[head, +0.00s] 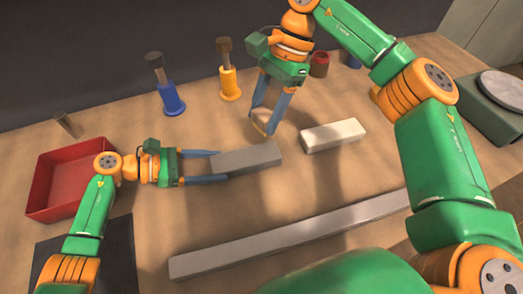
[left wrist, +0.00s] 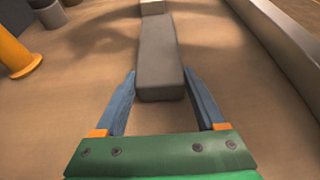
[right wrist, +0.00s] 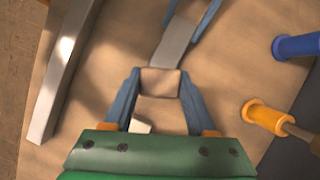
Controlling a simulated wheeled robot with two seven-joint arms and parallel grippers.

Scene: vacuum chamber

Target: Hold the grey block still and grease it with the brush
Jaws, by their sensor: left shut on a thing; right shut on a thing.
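The grey block (head: 246,160) lies on the table, and my left gripper (head: 217,165) is shut on its left end. The left wrist view shows the block (left wrist: 158,50) running away from the fingers (left wrist: 160,92). My right gripper (head: 264,126) points down just behind the block's right end. It is shut on a small tan-brown piece (right wrist: 160,82), which looks like the brush. The brush is mostly hidden between the fingers in the head view. I cannot tell whether it touches the block.
A cream block (head: 333,135) lies to the right of the grey block. A long grey bar (head: 290,233) crosses the front. A red tray (head: 37,193) stands at left. Blue (head: 172,100) and yellow (head: 229,85) holders with brown-topped handles stand behind; a red cup (head: 320,64) is further right.

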